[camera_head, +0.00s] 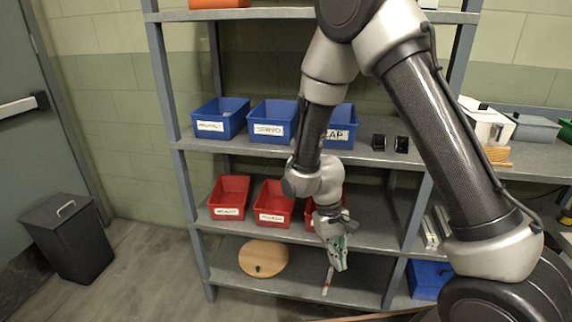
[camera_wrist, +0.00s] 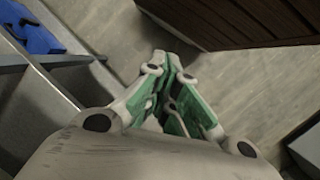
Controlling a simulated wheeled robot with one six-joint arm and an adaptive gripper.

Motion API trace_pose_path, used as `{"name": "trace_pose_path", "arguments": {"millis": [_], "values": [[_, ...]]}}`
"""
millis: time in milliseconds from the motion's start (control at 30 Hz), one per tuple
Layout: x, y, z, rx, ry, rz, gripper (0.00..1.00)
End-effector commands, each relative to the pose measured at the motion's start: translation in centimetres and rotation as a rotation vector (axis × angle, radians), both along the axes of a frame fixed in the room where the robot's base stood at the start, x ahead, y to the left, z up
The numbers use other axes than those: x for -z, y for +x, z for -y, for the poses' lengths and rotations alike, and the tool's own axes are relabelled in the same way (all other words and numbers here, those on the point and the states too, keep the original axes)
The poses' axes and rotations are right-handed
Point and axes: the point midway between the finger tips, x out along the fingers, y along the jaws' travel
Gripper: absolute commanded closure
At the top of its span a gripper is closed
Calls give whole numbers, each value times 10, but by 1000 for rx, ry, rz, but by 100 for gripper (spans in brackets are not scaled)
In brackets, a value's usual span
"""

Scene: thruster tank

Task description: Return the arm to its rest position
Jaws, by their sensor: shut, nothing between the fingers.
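My gripper (camera_head: 338,260) hangs at the end of my arm in the head view, in front of the shelf unit, fingers pointing down. In the wrist view my gripper (camera_wrist: 172,78) has its green-lined fingers together with nothing between them. My arm reaches across the right half of the head view, bent at the elbow near the top, and hides part of the shelves.
The shelf unit (camera_head: 172,120) holds blue bins (camera_head: 222,118) above red bins (camera_head: 231,197). A round wooden board (camera_head: 262,258) lies on the bottom shelf. A black bin (camera_head: 66,240) stands by the door (camera_head: 30,130). A bench (camera_head: 540,168) is at right.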

Motion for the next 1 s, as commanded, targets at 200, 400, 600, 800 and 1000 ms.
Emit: {"name": "trace_pose_path", "arguments": {"millis": [200,400,600,800,1000], "values": [[-37,-33,23,-96,-17,-114,100],[-106,-38,47,-95,37,-65,100],[-184,-50,84,-48,107,70,100],[-250,-75,123,35,159,266,100],[-299,-101,155,140,185,501,100]]}}
